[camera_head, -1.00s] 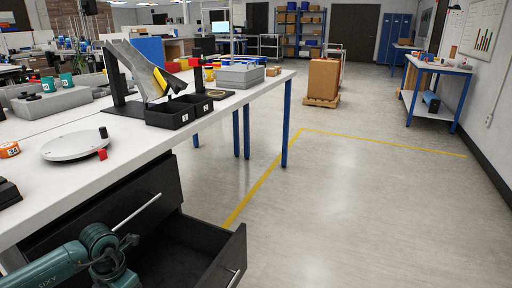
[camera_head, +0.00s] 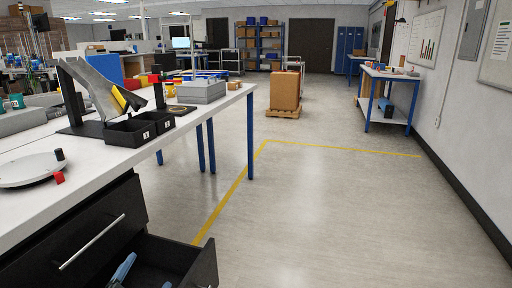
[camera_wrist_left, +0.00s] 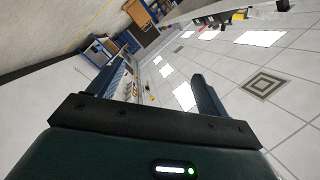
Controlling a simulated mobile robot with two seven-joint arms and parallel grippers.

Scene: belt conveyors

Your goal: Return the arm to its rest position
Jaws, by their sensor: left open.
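My left gripper (camera_head: 145,277) shows only as blue-grey fingertips at the bottom edge of the head view, in front of the open drawer. In the left wrist view my left gripper (camera_wrist_left: 163,87) has its two dark fingers well apart, with nothing between them. The rest of my left arm is out of the head view. The right gripper is not in view.
The black drawer (camera_head: 190,262) stands open under the white workbench (camera_head: 85,178). On the bench are a turntable disc (camera_head: 30,169), black bins (camera_head: 131,133) and a grey box (camera_head: 201,91). Open floor lies to the right, with a carton (camera_head: 285,91) farther back.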

